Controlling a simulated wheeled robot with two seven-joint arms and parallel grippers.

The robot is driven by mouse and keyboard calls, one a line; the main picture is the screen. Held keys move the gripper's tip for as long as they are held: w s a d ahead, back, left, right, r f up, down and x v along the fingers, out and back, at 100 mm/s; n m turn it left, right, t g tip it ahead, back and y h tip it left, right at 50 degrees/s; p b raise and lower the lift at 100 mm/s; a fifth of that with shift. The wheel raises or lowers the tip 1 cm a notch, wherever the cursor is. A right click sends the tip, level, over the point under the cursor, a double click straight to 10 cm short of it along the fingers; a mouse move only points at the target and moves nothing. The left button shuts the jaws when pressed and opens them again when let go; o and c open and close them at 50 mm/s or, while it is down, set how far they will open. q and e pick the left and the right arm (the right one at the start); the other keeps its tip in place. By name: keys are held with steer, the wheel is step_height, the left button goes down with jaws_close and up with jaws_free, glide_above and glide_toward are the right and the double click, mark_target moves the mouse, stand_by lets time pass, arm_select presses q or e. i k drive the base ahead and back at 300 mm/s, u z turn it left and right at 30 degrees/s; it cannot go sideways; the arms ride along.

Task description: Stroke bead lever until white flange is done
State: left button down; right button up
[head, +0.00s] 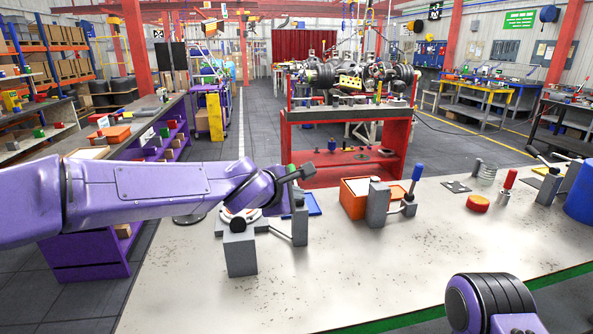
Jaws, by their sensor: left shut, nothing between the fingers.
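My left arm reaches in from the left, and its dark grey gripper (303,172) is shut and empty above the left part of the bench. Just beside it, partly covered, shows a small green piece (291,168) that looks like a lever grip; I cannot tell whether they touch. Below stands a grey fixture with an upright post (300,226) and a block (241,254) joined by a thin rod. A pale round part (236,214), perhaps the white flange, is mostly hidden under my arm. My right gripper is out of view; only part of that arm shows at bottom right.
On the pale bench (350,275) stand an orange bin (353,203), a grey block with a blue-handled lever (416,178), a red puck (478,203), a red-handled tool (509,181) and a blue cylinder (582,196). The bench's front middle is clear.

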mark_target(292, 167)
steer(key=i, duration=0.85)
